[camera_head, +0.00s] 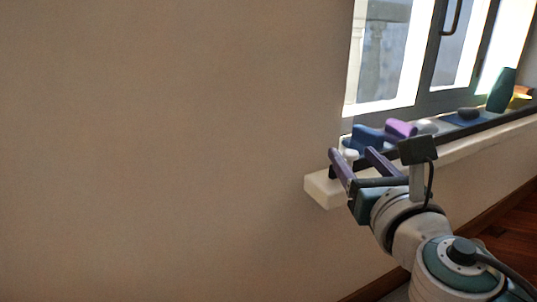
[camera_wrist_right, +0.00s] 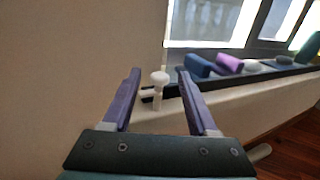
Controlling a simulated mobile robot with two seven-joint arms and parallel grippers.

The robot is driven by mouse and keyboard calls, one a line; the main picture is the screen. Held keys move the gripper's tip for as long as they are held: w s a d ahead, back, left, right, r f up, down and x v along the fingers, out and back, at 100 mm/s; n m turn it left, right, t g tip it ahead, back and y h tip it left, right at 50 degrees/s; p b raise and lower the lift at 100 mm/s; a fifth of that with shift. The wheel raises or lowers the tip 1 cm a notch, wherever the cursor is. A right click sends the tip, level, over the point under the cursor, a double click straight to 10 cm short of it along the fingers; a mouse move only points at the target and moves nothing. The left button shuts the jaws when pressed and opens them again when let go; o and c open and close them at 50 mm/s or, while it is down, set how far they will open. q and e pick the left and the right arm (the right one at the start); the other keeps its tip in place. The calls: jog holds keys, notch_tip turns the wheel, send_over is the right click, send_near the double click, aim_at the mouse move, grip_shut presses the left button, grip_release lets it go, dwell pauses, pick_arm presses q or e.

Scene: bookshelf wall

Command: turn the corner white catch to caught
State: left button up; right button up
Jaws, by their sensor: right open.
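The white catch (camera_wrist_right: 159,88) is a small rounded knob on a stem, with a short white piece to its left, at the left corner of the window sill. It also shows partly in the head view (camera_head: 349,155). My right gripper (camera_wrist_right: 158,71) is open, with its purple fingers on either side of the catch in the wrist view. A gap shows on each side, and I cannot tell how far ahead the catch lies. In the head view the right gripper (camera_head: 351,151) is at the sill's left end. My left gripper is not in view.
A dark rail (camera_wrist_right: 232,83) runs along the sill (camera_head: 318,190). Behind it stand a blue object (camera_head: 367,137), a purple object (camera_head: 401,128) and, farther right, a teal vase (camera_head: 502,90). The wall (camera_head: 160,150) at left is bare.

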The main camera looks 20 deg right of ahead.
jog(key=shift+w+d, duration=0.15)
jog(key=shift+w, duration=0.25)
grip_shut()
dwell(0.4)
